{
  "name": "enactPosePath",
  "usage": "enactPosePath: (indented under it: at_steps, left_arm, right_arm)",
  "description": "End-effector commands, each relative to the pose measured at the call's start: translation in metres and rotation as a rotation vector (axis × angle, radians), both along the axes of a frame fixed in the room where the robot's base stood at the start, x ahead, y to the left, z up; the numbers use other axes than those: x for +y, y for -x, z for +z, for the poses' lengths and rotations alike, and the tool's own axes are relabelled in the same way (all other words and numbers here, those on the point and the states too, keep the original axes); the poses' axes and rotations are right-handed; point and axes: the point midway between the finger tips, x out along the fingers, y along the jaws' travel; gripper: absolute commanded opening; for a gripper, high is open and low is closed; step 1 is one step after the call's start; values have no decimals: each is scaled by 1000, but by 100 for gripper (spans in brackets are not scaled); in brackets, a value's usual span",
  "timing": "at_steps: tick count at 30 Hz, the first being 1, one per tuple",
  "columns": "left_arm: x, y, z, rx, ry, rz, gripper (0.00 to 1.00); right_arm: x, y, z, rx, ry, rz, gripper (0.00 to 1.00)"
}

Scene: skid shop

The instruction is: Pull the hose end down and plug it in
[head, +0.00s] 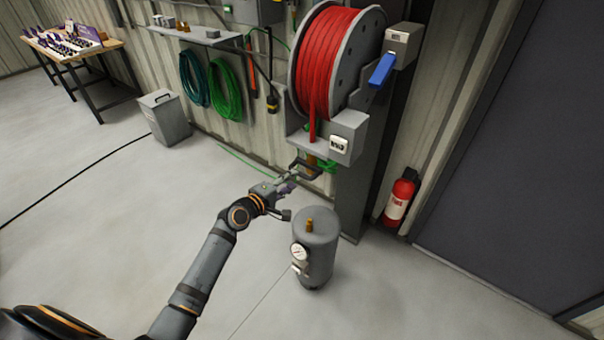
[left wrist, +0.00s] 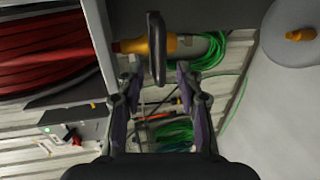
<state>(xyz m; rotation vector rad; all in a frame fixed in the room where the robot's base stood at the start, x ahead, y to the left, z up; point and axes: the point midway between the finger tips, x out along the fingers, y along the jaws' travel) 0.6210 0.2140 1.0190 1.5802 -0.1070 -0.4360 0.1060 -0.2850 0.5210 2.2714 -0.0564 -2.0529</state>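The red hose (head: 312,110) comes down from the reel, and its end (head: 311,158) with an orange sleeve hangs under the reel's bracket. My left gripper (head: 297,176) is just below the bracket. Its fingers (left wrist: 157,82) are open, with the lower part of the handle between or just beyond the tips; I cannot tell if they touch. A grey tank (head: 318,255) with a brass fitting (head: 309,225) on top and a gauge stands below. My right gripper is not in view.
The reel (head: 352,60) hangs on a dark post, with a grey box and blue lever (head: 382,70) beside it. A fire extinguisher (head: 400,198) stands right of the post. Green hose coils (head: 226,88) hang on the wall. The floor left of the tank is clear.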

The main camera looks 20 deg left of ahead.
Motion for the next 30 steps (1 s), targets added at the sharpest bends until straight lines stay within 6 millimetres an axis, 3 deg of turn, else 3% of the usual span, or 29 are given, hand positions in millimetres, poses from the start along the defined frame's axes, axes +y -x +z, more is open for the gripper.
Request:
enactPosePath:
  at_steps: [3,9,20,27,30]
  left_arm:
    - [-9,-24,-4,-1,4,1,36]
    - [-19,-50,-11,0,1,0,36]
    - [-21,-56,-13,1,-1,0,36]
    - [-21,-56,-13,2,-2,0,4]
    - [-21,-56,-13,2,-2,0,0]
  right_arm:
    - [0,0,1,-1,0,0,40]
    - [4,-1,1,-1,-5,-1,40]
    - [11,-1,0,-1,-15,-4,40]
    - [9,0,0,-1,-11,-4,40]
    - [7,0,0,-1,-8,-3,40]
